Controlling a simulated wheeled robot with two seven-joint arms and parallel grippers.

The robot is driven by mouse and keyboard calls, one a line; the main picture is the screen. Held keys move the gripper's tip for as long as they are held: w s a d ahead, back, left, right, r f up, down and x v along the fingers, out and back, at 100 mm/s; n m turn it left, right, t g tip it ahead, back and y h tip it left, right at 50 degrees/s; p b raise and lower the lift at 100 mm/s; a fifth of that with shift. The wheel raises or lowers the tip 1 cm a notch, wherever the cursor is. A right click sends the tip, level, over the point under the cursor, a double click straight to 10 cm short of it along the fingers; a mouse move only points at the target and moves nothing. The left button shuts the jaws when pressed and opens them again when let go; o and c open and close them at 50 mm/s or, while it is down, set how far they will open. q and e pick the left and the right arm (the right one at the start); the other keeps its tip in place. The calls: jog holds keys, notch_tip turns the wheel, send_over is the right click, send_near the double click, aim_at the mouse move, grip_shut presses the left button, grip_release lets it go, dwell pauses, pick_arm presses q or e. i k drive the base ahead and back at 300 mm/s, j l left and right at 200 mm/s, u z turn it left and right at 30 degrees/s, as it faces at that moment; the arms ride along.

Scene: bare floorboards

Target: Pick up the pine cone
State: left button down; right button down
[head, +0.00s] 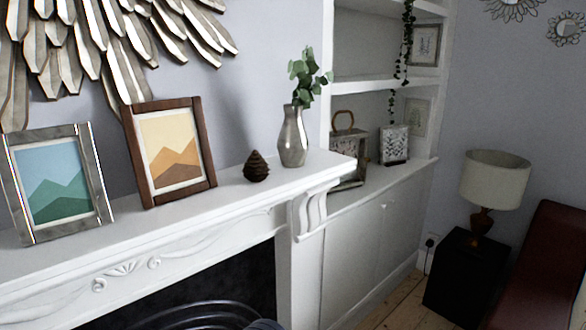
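A dark brown pine cone (256,167) stands upright on the white mantelpiece (232,202). It sits between a brown wooden picture frame (207,150) on its left and a silver vase with green leaves (293,137) on its right, apart from both. Neither of my grippers can be made out in the head view. A small dark grey rounded shape at the bottom edge is too cut off to identify.
A grey picture frame (98,190) stands further left on the mantelpiece. The front strip of the mantelpiece before the pine cone is clear. Below is a dark fireplace opening (215,292). Shelves, a lamp (495,180) on a black table (462,275) and a red seat (545,265) are right.

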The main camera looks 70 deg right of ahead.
aim_at(255, 170)
jog(key=z, duration=2.05)
jog(key=i+l, duration=0.35)
jog(key=l, duration=0.3)
jog(key=i+l, duration=0.2)
jog(key=l+u, duration=0.05)
jog(key=l, duration=0.05)
